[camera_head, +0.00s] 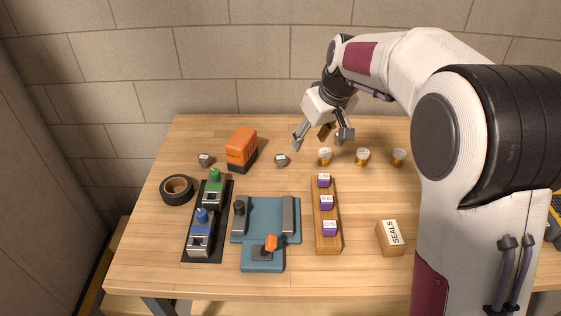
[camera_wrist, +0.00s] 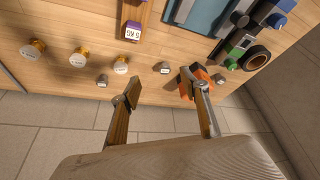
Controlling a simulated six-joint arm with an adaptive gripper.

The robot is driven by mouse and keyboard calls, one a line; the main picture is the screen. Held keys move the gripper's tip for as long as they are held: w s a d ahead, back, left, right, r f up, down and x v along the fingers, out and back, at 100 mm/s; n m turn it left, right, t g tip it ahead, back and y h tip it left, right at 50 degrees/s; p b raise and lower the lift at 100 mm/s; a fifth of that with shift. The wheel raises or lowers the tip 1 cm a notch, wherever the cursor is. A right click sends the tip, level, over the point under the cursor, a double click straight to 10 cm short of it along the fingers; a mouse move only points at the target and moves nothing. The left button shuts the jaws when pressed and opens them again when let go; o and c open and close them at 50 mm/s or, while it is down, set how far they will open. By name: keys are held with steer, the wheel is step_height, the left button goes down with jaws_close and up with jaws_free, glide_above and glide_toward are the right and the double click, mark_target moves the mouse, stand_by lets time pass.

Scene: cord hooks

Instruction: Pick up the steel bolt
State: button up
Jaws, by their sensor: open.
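Several small metal pieces stand along the back of the table. Three are grey and could be steel bolts: the left one (camera_head: 205,160), the middle one (camera_head: 281,160) and one behind my gripper (camera_head: 339,139). They look alike at this size. My gripper (camera_head: 322,138) is open and empty, pointing down above the back of the table. In the wrist view, the middle grey piece (camera_wrist: 165,68) shows just beyond the gap between the fingertips (camera_wrist: 162,88). The other two grey pieces show at left (camera_wrist: 102,81) and right (camera_wrist: 220,77).
An orange block (camera_head: 241,148) stands between the left and middle grey pieces. A tape roll (camera_head: 177,189), blue fixture (camera_head: 265,218), wooden rack (camera_head: 327,240) and SEALS box (camera_head: 389,239) are nearer the front.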

steer(key=n, duration=0.2)
glide_toward(282, 158)
step_height(282, 158, down, 3)
steer(key=shift+w+d+r+y, duration=0.15)
steer(key=shift+w+y, duration=0.15)
steer(key=shift+w, duration=0.05)
steer(key=shift+g, duration=0.3)
steer(key=shift+x, duration=1.2)
steer(key=shift+w, duration=0.1)
steer(key=shift+a+x, duration=0.25)
steer(key=shift+x, duration=2.35)
steer(key=shift+w, duration=0.2)
